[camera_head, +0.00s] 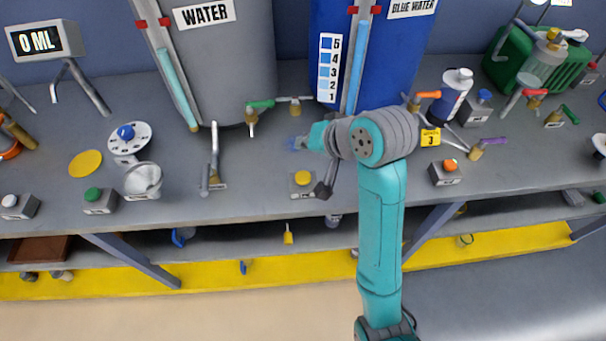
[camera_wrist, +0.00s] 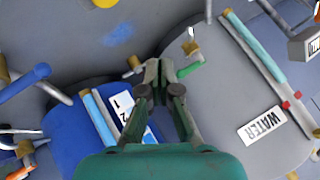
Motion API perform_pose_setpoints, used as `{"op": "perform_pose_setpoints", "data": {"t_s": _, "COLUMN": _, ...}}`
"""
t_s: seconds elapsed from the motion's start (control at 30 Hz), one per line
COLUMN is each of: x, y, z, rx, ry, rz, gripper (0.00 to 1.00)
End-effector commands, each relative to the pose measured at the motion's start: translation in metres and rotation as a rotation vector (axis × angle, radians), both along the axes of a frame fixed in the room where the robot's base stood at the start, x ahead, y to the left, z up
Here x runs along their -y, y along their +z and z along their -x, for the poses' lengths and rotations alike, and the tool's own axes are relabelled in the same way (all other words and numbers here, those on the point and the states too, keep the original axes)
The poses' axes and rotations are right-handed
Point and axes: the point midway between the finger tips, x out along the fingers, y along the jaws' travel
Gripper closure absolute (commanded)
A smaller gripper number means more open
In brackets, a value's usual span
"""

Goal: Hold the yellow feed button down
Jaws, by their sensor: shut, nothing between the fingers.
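The yellow feed button (camera_head: 302,178) sits on a small grey box on the bench, in front of the gap between the grey and blue tanks. A yellow cap (camera_wrist: 105,3) cut off at the top edge of the wrist view may be this button. My gripper (camera_wrist: 160,70) is shut and empty in the wrist view, its fingertips together over the bench and apart from that cap. In the head view my wrist hangs behind and slightly right of the button; the fingers are too small to make out there. I see no contact with the button.
A grey spout with a dark foot (camera_head: 323,189) stands close right of the button. Behind are the grey WATER tank (camera_head: 240,60), the blue tank (camera_head: 405,70) and a green-handled tap (camera_head: 258,105).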

Motion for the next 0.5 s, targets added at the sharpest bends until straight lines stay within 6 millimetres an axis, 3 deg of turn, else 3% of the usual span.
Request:
{"op": "perform_pose_setpoints", "data": {"t_s": 0.23, "x": 0.000, "y": -0.006, "z": 0.000, "rx": -0.002, "ry": -0.001, "rz": 0.000, "gripper": 1.00}}
{"op": "perform_pose_setpoints", "data": {"t_s": 0.5, "x": 0.000, "y": -0.035, "z": 0.001, "rx": -0.003, "ry": -0.001, "rz": 0.000, "gripper": 1.00}}
